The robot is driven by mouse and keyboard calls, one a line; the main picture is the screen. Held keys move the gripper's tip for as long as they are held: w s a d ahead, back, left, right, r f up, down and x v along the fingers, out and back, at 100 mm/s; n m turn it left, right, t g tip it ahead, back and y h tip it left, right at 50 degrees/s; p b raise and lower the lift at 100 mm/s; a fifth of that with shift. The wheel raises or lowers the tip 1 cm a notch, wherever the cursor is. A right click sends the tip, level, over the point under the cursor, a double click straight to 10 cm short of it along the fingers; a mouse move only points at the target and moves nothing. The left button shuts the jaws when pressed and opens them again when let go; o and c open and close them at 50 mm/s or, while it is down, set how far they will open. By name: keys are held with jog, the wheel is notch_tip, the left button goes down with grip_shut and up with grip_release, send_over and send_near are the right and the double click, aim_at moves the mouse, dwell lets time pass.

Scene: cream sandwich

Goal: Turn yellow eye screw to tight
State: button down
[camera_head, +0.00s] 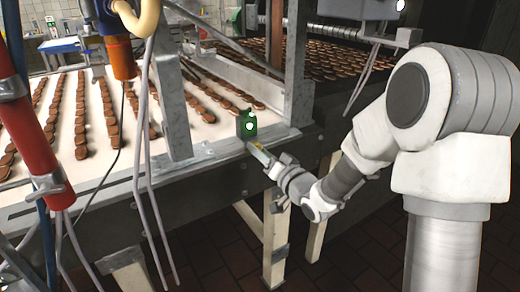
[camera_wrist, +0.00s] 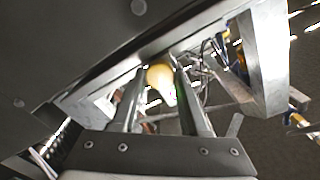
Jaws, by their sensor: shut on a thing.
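My gripper (camera_head: 264,157) reaches from the right to the front edge of the conveyor, just below a green box. In the wrist view, its two fingers (camera_wrist: 160,100) stand on either side of a yellow rounded piece (camera_wrist: 160,77), the eye screw, and are shut on it. In the head view only a small yellow patch (camera_head: 257,147) shows at the fingertips. The screw's shaft is hidden, so I cannot tell how tight it is.
The green box (camera_head: 247,125) with a white round mark stands on the conveyor's metal edge (camera_head: 215,152). A metal post (camera_head: 172,105) rises to its left. Rows of brown biscuits (camera_head: 112,125) lie on the white belt. A red cylinder (camera_head: 35,125) and cables hang at left.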

jog(key=shift+m+p, duration=3.7)
jog(key=shift+m, duration=2.7)
jog(key=shift+c, duration=2.1)
grip_release()
jog(key=shift+f, duration=0.1)
jog(key=shift+d, duration=0.1)
